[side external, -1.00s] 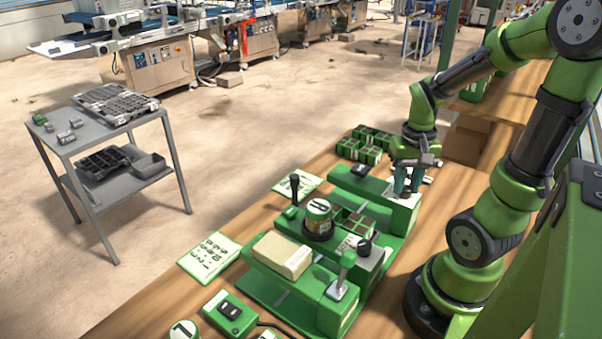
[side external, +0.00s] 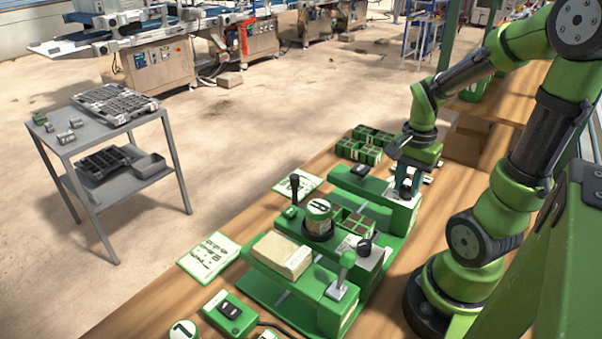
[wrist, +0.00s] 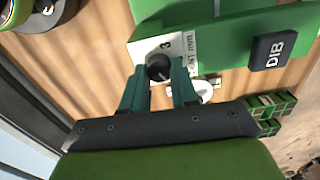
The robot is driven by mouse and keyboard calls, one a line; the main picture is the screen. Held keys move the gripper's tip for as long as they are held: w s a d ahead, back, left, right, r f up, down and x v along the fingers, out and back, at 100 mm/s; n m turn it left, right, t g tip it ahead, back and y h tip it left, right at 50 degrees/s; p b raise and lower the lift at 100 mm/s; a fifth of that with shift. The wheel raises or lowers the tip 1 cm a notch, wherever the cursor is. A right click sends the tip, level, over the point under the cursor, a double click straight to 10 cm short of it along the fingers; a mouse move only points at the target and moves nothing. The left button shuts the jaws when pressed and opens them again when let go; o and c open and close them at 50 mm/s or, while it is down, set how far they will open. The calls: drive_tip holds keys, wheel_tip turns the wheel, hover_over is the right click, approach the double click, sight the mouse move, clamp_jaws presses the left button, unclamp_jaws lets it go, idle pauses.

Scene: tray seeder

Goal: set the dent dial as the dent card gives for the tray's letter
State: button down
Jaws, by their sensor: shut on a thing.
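The dent dial is a black round knob (wrist: 158,69) on a white plate (wrist: 150,46) marked with a 3 and a label that reads DENT in part. My gripper (wrist: 158,84) is shut on the knob, one green finger on each side. In the side view, my gripper (side external: 404,190) points down at the right end of the rear green bar, hiding the knob. The tray (side external: 356,221) with brown cells sits in the green machine; I cannot read a letter on it. White-and-green cards lie left of the machine (side external: 210,256) and behind it (side external: 297,184); their print is too small to read.
A black DIB button (wrist: 274,51) sits on the same bar. Several small trays (side external: 366,143) lie behind. A switch box (side external: 231,311) is in front.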

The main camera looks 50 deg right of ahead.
sight(407, 186)
drive_tip(key=shift+r, duration=0.1)
idle(0.3)
drive_tip(key=c, duration=0.9)
unclamp_jaws()
drive_tip(key=shift+o, duration=0.2)
wheel_tip(407, 186, up, 17)
